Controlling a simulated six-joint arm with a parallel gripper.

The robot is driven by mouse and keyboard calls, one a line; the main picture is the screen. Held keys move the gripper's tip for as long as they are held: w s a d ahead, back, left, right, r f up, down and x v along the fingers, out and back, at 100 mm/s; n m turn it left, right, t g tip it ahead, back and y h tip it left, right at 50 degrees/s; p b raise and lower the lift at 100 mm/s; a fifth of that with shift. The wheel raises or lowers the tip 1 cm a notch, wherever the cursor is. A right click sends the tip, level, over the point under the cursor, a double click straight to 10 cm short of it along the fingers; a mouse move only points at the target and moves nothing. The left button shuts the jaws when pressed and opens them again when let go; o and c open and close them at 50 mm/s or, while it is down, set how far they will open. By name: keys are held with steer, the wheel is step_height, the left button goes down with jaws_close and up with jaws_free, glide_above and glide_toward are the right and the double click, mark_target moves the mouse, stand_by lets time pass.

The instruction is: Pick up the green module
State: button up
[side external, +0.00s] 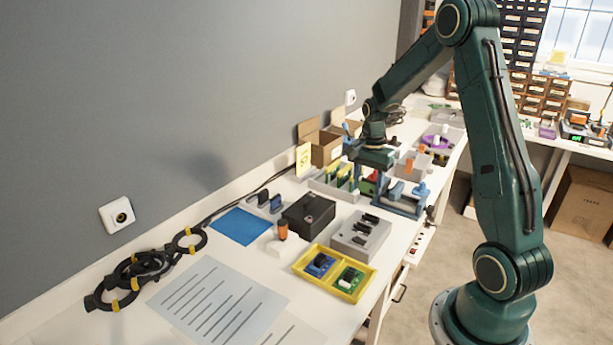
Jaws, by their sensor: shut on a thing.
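My gripper (371,172) is at the back middle of the bench, pointing down, beside a grey rack of upright green and yellow pieces. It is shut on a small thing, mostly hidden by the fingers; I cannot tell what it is. A bit of red and dark green shows between and below the fingers. A green module (350,279) with a pale block on top lies in the right half of a yellow tray (311,276) at the front, well apart from my gripper. A blue module (320,264) lies in the tray's left half.
A blue stand (404,204) is close to the right of my gripper. An open carton (325,148) is behind it. A black box (308,214) and a grey block with black parts (360,237) stand between gripper and tray. Paper sheets (218,300) lie front left.

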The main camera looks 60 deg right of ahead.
step_height(320, 180, up, 9)
steer(key=shift+f, duration=0.1)
steer(key=shift+w, duration=0.1)
stand_by(0.7)
steer(key=w, duration=1.1)
steer(key=w+a+f, duration=0.2)
steer(key=w+a, duration=0.5)
steer(key=w, duration=0.2)
steer(key=w+a+f, duration=0.2)
steer(key=w+a, duration=0.6)
steer(key=w, duration=0.2)
steer(key=shift+w+a, duration=0.15)
steer(key=shift+a, duration=0.1)
step_height(320, 180, down, 16)
steer(key=shift+r, duration=0.2)
steer(key=shift+f, duration=0.15)
